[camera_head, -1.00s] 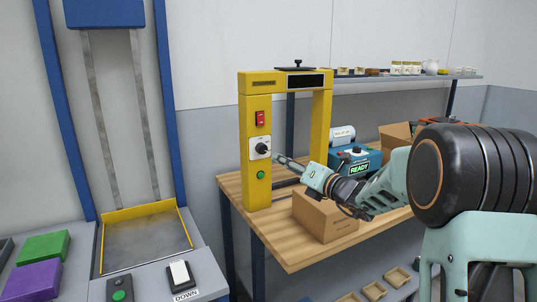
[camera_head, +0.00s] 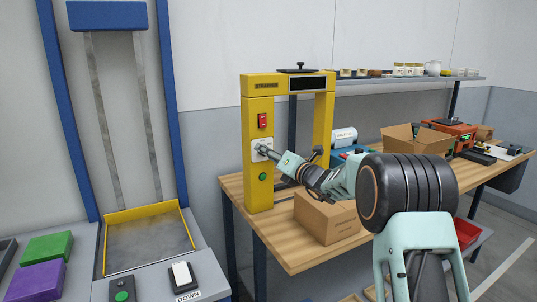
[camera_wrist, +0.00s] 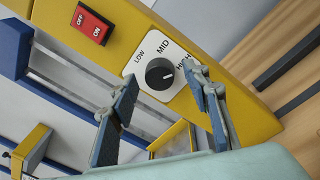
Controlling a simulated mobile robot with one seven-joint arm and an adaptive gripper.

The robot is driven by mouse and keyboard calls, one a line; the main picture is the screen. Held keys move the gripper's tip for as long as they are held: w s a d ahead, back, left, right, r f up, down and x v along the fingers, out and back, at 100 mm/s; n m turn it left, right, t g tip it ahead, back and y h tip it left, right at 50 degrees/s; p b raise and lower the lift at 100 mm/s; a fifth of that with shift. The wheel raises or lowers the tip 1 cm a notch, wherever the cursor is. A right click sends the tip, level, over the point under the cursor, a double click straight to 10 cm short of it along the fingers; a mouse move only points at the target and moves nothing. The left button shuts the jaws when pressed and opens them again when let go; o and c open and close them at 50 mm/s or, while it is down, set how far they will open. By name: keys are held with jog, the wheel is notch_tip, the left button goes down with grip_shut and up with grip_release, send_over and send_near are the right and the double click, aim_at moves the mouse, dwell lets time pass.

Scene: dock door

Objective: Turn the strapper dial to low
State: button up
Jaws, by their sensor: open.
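The yellow strapper frame (camera_head: 257,195) stands on the wooden bench. Its dial (camera_wrist: 160,74) is a black knob on a white plate (camera_wrist: 145,58) marked LOW, MID and HIGH. The knob's white mark sits on its right side, towards the HIGH side. My gripper (camera_wrist: 162,84) is open, with one finger on each side of the knob; I cannot tell whether either finger touches it. In the head view my gripper (camera_head: 267,153) is at the plate and hides the dial.
A red OFF/ON switch (camera_wrist: 92,24) is close by on the same post, and a green button (camera_head: 263,177) is below the plate. A cardboard box (camera_head: 326,218) sits on the bench (camera_head: 283,251) under my arm. A lift platform (camera_head: 148,240) stands at left.

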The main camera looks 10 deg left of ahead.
jog(key=c, duration=1.2)
jog(key=shift+o, duration=0.2)
jog(key=shift+f+n+b, duration=0.1)
jog(key=shift+n+b, duration=0.3)
jog(key=shift+b, duration=0.1)
jog(key=shift+a+r+n+t+h+b, duration=0.15)
jog(key=shift+n+h+b, duration=0.3)
jog(key=shift+n+b, duration=3.05)
jog(key=shift+d+n+t+h+b, duration=0.1)
jog(key=shift+n+h+b, duration=0.4)
jog(key=shift+n+b, duration=2.95)
jog(key=shift+a+r+n+t+h+b, duration=0.15)
jog(key=shift+n+h+b, duration=0.3)
jog(key=shift+n+b, duration=3)
jog(key=shift+d+n, duration=0.15)
jog(key=shift+n, duration=0.25)
